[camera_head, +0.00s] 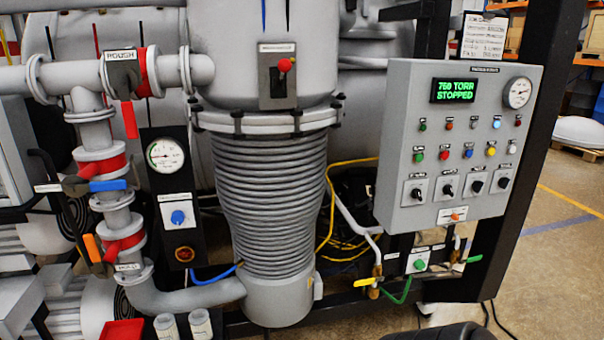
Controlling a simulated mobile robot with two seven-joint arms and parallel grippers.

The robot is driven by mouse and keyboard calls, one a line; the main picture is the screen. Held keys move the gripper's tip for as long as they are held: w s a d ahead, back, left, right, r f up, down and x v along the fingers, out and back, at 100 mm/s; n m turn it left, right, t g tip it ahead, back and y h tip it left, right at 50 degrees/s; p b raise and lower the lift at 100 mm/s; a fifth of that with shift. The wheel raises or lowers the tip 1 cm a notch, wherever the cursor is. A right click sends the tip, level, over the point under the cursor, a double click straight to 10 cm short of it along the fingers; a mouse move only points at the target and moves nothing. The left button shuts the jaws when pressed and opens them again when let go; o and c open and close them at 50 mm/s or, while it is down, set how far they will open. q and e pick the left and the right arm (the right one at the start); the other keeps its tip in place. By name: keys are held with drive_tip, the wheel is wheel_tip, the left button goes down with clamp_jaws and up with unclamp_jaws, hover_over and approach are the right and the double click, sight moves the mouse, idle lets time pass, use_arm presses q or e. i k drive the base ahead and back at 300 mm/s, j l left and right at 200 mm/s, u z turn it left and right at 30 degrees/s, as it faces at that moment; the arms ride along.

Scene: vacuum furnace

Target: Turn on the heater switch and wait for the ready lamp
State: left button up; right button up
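Neither of my grippers shows in the head view. No label that I can read marks the heater switch or the ready lamp. The grey control box (385,140) at right has a green display (453,90) reading "750 TORR STOPPED", rows of small coloured lamps and buttons, and several black rotary switches (447,190). Their labels are too small to read.
The ribbed pump body (270,200) stands in the middle. Valve pipework with a red handle (129,119) labelled "ROUGH" fills the left. A small box with a green button (420,264) and a yellow-handled valve (368,281) sit below the control box. Open floor (560,235) lies at right.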

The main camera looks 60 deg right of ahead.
sight(447, 189)
drive_tip(key=z, duration=2.85)
